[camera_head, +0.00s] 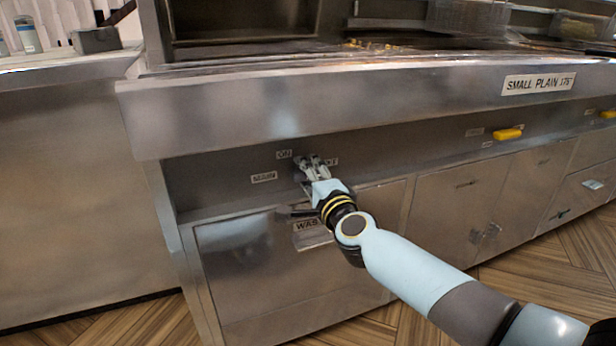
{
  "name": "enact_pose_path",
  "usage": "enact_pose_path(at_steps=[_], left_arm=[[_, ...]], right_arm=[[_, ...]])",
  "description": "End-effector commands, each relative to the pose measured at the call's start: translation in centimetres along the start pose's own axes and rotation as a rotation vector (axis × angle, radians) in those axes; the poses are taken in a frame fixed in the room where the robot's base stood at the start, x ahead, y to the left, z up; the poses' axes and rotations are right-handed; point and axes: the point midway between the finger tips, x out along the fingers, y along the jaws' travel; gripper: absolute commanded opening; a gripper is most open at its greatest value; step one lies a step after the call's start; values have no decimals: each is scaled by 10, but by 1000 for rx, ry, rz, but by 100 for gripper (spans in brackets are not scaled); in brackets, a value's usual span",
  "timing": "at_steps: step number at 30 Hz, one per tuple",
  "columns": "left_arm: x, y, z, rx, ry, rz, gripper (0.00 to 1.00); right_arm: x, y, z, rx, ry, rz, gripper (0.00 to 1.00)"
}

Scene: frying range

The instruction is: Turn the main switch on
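The main switch sits on the recessed front panel (225,180) of the frying range, at the spot between an "ON" label (284,154) and an "OFF" label (331,162). A label that seems to read "MAIN" (264,177) is to its left. My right gripper (309,163) reaches in from the right and its fingertips are at this spot. The fingers hide the switch, so its position and any grip on it cannot be made out. My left gripper is not in view.
The steel counter edge (350,95) overhangs the panel just above my gripper. A drawer or door front (245,265) with a partly hidden "WAS..." label is below. Yellow handles (507,134) stick out farther right. A steel cabinet (75,200) stands at left. The wooden floor (130,325) is below.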

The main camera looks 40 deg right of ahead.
Motion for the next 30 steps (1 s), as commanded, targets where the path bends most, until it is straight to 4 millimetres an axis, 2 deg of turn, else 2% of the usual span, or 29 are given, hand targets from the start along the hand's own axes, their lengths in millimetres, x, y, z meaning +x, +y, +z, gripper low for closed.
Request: enact_pose_path(at_steps=[7,17,30], left_arm=[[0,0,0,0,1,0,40],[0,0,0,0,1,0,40],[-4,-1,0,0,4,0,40]], right_arm=[[1,0,0,-1,0,0,44],[1,0,0,-1,0,0,1],[1,-1,0,-60,0,0,0]])
